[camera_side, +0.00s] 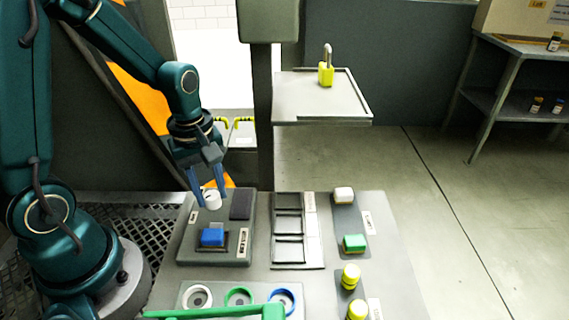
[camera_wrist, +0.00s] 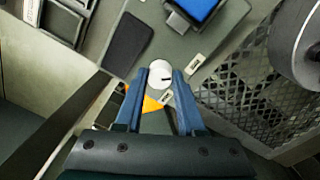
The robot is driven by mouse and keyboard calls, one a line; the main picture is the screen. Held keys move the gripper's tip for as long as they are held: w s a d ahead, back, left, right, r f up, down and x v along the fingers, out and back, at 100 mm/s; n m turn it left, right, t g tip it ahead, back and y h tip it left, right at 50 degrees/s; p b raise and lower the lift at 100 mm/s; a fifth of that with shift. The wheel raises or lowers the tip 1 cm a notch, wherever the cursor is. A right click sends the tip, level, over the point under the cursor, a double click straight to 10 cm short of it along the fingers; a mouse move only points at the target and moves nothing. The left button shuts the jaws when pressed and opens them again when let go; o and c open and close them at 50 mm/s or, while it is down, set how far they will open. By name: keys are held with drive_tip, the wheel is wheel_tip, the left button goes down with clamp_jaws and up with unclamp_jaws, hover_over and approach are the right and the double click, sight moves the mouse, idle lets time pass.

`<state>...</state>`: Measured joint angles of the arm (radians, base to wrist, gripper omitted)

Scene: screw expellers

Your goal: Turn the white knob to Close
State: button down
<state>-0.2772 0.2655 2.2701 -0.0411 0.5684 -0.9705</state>
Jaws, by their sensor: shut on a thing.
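The white knob (camera_side: 212,199) stands on a dark grey panel (camera_side: 190,253) in the side view, towards the panel's back left. In the wrist view the round white knob (camera_wrist: 161,73) has a short dark mark pointing to the right. My gripper (camera_side: 211,201) comes down from above with its two blue fingers on either side of the knob. In the wrist view the gripper (camera_wrist: 161,74) has its fingertips at the knob's two sides, shut on it. Small white labels sit near the knob, one of them (camera_wrist: 194,66) in the wrist view; their words are too small to read.
A blue block-shaped control (camera_side: 212,237) and a dark pad (camera_side: 241,205) share the panel. To the right are slots (camera_side: 288,224), a white switch (camera_side: 344,195), a green switch (camera_side: 354,243) and yellow knobs (camera_side: 350,276). A green bar (camera_side: 220,313) crosses the front.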

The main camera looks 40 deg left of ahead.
drive_tip(key=m, duration=0.3)
drive_tip(key=shift+m, duration=0.4)
drive_tip(key=m, duration=0.4)
drive_tip(key=shift+m, duration=0.3)
drive_tip(key=m, duration=0.3)
drive_tip(key=shift+m, duration=0.3)
drive_tip(key=shift+m+g, duration=0.3)
drive_tip(key=shift+m, duration=1.6)
drive_tip(key=c, duration=0.5)
unclamp_jaws()
